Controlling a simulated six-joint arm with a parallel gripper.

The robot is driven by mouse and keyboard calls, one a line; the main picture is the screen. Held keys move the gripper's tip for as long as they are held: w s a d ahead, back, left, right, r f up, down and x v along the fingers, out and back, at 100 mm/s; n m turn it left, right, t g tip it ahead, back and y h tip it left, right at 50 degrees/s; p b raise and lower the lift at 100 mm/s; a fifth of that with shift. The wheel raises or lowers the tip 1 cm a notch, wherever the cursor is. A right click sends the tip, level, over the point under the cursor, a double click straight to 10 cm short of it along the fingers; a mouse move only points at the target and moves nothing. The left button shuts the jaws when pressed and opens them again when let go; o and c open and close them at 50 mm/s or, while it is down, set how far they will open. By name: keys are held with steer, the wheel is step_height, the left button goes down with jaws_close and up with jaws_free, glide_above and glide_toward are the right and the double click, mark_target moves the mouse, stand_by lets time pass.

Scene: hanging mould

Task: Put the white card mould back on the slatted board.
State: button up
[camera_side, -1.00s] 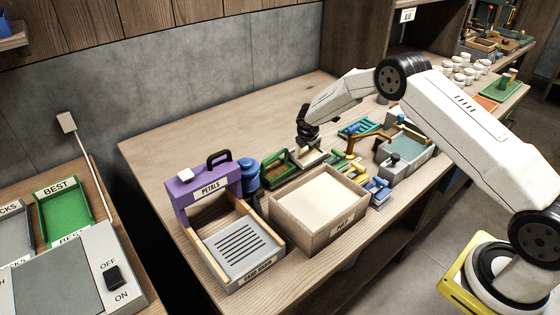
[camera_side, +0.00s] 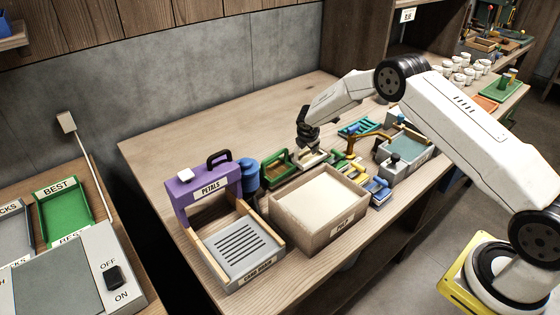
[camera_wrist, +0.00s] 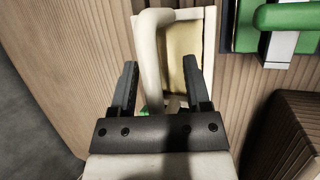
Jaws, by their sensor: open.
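The white card mould (camera_side: 314,159) stands on the bench, to the right of the green mould, in the side view. In the wrist view it is a white frame (camera_wrist: 209,45) around a pale yellow panel, with a thick white arched handle (camera_wrist: 152,55). My gripper (camera_wrist: 168,82) is open, its fingers to either side of the handle's near part; I cannot tell contact. In the side view my gripper (camera_side: 306,143) is directly over the mould. The slatted board (camera_side: 240,247) is grey with dark slots and lies bare in a wooden tray at the front left.
A purple stand labelled PETALS (camera_side: 209,189) rises behind the slatted board. A wooden box of pale pulp (camera_side: 333,238) stands between the board and my gripper. A green mould (camera_side: 276,170) and a blue jar (camera_side: 246,173) are close by. The back of the bench is clear.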

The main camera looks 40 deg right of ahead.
steer(key=v, duration=0.7)
steer(key=shift+a+r, duration=0.15)
steer(key=shift+r, duration=0.2)
steer(key=shift+s+r, duration=0.1)
steer(key=shift+s, duration=0.1)
steer(key=s+a+r+m+y, duration=0.1)
steer(key=s+a+r+m, duration=0.2)
steer(key=s, duration=0.7)
steer(key=s+a+r+m+y, duration=0.2)
steer(key=s+a+r+m, duration=0.1)
steer(key=s+m, duration=0.5)
steer(key=s+a+r+m+g+y, duration=0.1)
steer(key=s+a+m, duration=0.4)
steer(key=s, duration=0.8)
steer(key=shift+a+r+m+y, duration=0.35)
steer(key=shift+r+m, duration=0.25)
steer(key=shift+r, duration=0.3)
